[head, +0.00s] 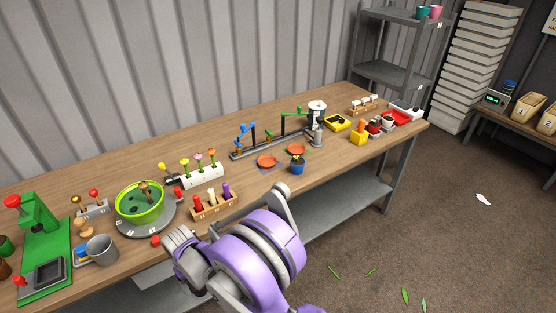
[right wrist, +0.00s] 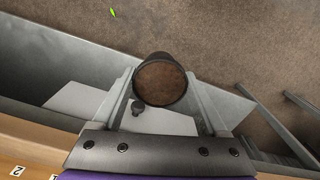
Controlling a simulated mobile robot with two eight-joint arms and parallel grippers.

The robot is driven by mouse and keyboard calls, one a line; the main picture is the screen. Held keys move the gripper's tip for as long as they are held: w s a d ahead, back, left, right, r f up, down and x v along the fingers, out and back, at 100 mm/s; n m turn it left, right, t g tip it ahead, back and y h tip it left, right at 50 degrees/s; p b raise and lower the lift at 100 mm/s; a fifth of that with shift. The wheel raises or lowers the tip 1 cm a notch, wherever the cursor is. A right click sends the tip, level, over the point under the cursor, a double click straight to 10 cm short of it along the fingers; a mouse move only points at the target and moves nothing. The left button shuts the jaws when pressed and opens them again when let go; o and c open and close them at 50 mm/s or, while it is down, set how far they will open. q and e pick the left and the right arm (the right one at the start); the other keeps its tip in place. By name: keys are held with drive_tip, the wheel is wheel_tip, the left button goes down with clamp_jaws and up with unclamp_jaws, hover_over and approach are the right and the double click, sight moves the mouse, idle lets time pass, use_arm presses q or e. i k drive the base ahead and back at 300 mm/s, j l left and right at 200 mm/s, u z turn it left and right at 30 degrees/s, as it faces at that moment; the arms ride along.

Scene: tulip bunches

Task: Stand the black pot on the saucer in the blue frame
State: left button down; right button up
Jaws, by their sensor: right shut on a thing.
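My right gripper (right wrist: 161,84) is shut on the black pot (right wrist: 136,84), with one finger on either side of it. Brown soil shows in the round mouth of the pot. In the head view my purple right arm is at the table's front edge; the pot cannot be made out there. An orange saucer (head: 267,160) lies on the table with a blue frame (head: 263,168) showing at its near edge. It looks empty, apart from my right gripper. My left gripper is in neither view.
A second orange saucer (head: 296,149) lies behind and to the right. A grey rail (head: 270,145) with blue and green parts runs behind. A rack of pegs (head: 213,208) is to the left.

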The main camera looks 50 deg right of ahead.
sight(266, 162)
drive_tip(key=k+l, duration=0.1)
drive_tip(key=l, duration=0.35)
drive_tip(key=k+l, duration=0.1)
drive_tip(key=l, duration=0.35)
drive_tip(key=k+l, duration=0.1)
drive_tip(key=l, duration=0.35)
drive_tip(key=k+l, duration=0.1)
drive_tip(key=l, duration=0.4)
drive_tip(key=k+l, duration=0.1)
drive_tip(key=l, duration=0.35)
drive_tip(key=k+l, duration=0.1)
drive_tip(key=l, duration=0.35)
